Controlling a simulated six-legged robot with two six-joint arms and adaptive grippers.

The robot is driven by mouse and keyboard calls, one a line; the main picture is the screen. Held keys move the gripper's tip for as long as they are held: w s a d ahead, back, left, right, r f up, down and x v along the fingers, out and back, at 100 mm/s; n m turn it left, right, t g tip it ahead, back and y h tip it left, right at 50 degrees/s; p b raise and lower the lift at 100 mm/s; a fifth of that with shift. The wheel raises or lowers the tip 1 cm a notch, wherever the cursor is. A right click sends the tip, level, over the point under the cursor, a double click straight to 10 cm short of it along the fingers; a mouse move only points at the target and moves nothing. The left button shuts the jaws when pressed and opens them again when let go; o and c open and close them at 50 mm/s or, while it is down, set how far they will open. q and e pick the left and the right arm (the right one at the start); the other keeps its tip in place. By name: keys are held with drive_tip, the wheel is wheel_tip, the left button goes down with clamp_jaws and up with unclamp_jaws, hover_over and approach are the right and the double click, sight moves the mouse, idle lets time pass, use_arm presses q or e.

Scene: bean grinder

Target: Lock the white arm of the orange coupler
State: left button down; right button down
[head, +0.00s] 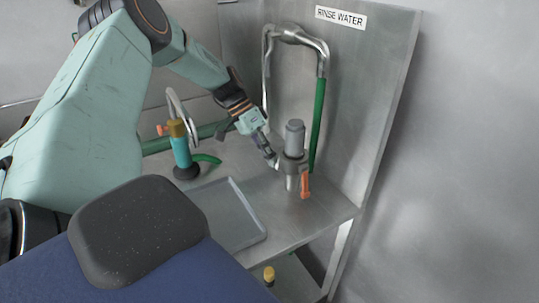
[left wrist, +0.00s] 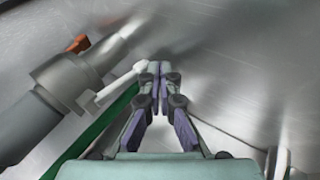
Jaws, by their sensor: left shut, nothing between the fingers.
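The coupler is a grey upright cylinder (head: 295,140) with an orange lever (head: 305,186) hanging at its lower front, on the steel counter. In the left wrist view the coupler body (left wrist: 72,80) lies at the left, with a bit of orange (left wrist: 77,44) behind it. Its white arm (left wrist: 115,86) sticks out from the collar toward my fingers. My left gripper (head: 271,157) is beside the coupler, on its left. In the wrist view its fingertips (left wrist: 160,72) are together and empty, just right of the white arm's tip; I cannot tell if they touch.
A green hose (head: 318,125) runs down behind the coupler from a metal pipe under the RINSE WATER sign (head: 341,16). A teal and brass valve (head: 180,150) stands at the left. A shallow metal tray (head: 250,221) lies in front. The steel panel closes off the back right.

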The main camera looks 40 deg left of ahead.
use_arm(q)
drive_tip(key=shift+w, duration=0.1)
idle(0.3)
drive_tip(key=shift+r, duration=0.1)
drive_tip(key=shift+r+p, duration=0.35)
drive_tip(key=shift+p, duration=0.05)
drive_tip(key=shift+r+p, duration=0.35)
drive_tip(key=shift+r, duration=0.1)
drive_tip(key=shift+a+r, duration=0.3)
drive_tip(key=shift+r, duration=0.05)
drive_tip(key=v, duration=1.1)
